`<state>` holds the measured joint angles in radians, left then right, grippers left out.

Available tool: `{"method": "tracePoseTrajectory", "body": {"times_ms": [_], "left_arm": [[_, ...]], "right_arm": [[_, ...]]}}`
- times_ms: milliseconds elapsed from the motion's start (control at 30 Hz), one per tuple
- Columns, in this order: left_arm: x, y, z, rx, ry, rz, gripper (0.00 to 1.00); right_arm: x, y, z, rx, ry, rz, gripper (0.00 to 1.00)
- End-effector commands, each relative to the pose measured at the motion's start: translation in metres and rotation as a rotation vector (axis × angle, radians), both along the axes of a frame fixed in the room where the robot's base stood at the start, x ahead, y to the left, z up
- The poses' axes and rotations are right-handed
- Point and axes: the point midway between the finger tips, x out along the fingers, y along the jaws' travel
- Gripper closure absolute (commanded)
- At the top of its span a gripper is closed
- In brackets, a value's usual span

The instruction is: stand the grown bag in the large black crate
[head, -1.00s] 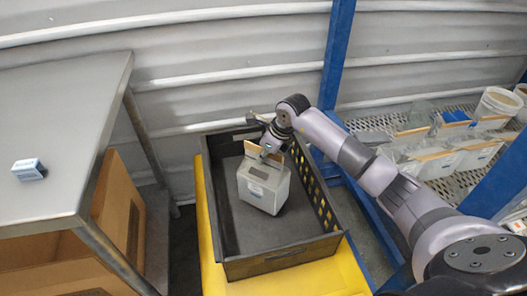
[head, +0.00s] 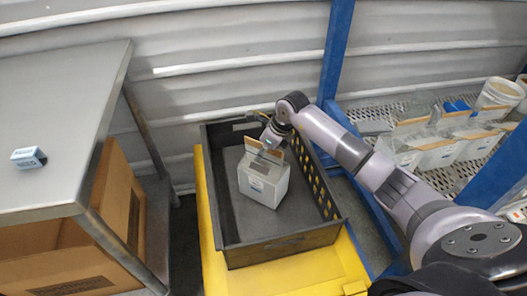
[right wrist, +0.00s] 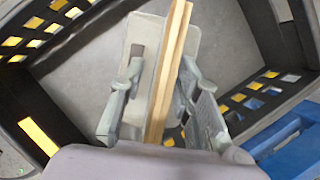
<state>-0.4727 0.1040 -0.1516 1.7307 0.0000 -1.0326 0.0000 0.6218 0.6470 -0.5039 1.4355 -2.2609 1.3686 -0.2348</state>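The grown bag (head: 264,184) is a pale grey-white block with a small label and a wooden strip along its top. It stands upright on the floor of the large black crate (head: 283,249), near the middle. My right gripper (head: 271,146) is over the bag's top. In the right wrist view my right gripper (right wrist: 160,88) is open, with one finger on each side of the wooden strip (right wrist: 168,75) and gaps visible. The bag (right wrist: 150,50) is partly hidden there by the fingers. My left gripper is out of view.
The crate rests on a yellow stand (head: 290,277). A grey table (head: 62,125) with a small blue-and-white box (head: 28,158) is at left, cardboard boxes (head: 118,205) beneath. At right, a wire rack (head: 395,112) holds several similar bags and a white bucket (head: 499,98). A blue post (head: 337,50) stands behind the crate.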

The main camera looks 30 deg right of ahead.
Motion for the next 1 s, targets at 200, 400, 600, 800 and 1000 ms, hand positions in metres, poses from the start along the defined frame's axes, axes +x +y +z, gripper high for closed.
{"method": "tracePoseTrajectory", "body": {"times_ms": [200, 400, 600, 800, 1000], "left_arm": [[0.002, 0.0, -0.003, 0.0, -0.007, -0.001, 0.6], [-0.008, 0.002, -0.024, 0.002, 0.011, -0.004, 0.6], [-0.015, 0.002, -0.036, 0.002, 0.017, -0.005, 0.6], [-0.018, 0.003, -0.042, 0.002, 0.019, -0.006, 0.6], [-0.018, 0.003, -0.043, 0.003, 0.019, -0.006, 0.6]], "right_arm": [[-0.006, -0.005, 0.02, -0.001, -0.003, -0.001, 0.7], [-0.02, -0.013, 0.06, -0.003, -0.004, 0.0, 0.7], [-0.033, -0.019, 0.094, -0.002, -0.002, 0.0, 0.7], [-0.04, -0.022, 0.11, -0.001, 0.0, 0.0, 0.7], [-0.04, -0.022, 0.111, 0.0, 0.0, 0.0, 0.7]]}}
